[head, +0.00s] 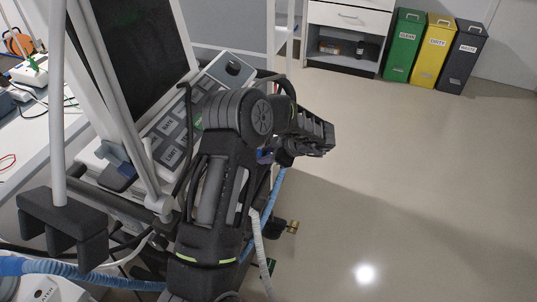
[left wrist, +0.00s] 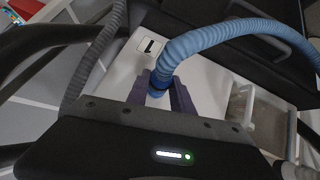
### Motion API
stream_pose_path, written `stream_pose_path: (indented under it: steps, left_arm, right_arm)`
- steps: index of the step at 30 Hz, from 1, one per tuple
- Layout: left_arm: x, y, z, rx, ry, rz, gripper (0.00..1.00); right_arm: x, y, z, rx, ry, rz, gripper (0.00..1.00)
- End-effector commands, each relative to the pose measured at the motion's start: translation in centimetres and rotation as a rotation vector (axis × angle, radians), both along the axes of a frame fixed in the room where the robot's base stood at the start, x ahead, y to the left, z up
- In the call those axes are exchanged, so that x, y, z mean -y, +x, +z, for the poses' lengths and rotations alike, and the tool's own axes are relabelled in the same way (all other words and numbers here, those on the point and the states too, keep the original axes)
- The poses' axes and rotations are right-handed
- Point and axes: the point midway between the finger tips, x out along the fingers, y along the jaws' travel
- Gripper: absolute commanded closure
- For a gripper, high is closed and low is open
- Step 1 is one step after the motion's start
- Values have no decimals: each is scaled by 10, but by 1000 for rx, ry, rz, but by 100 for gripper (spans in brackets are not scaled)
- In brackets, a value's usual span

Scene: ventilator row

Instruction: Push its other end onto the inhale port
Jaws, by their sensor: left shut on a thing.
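The ventilator, with its dark screen (head: 140,50) and tilted keypad, stands at left centre in the head view. My left gripper (left wrist: 160,97) is shut on the cuff end of the blue corrugated hose (left wrist: 215,38) in the left wrist view. The hose arches up and right from the fingers. The held end faces a white panel (left wrist: 202,85) marked with a black symbol (left wrist: 150,46). The inhale port is hidden behind the hose end and fingers, so I cannot tell whether they touch. My right gripper does not show.
A second stretch of blue hose (head: 85,271) runs along the bottom left. A pale hose (head: 261,248) hangs beside my arm, near a brass fitting (head: 292,227). A grey corrugated hose (left wrist: 93,60) lies left of the fingers. Open floor (head: 410,210) is at right, with bins behind.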

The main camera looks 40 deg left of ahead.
Motion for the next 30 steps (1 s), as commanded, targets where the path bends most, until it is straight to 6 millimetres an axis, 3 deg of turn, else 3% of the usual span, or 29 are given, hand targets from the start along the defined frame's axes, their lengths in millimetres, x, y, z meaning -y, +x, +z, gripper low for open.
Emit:
stream_pose_path:
  steps: [30]
  left_arm:
    - [-11,-4,1,-2,7,5,100]
  right_arm:
    - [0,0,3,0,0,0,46]
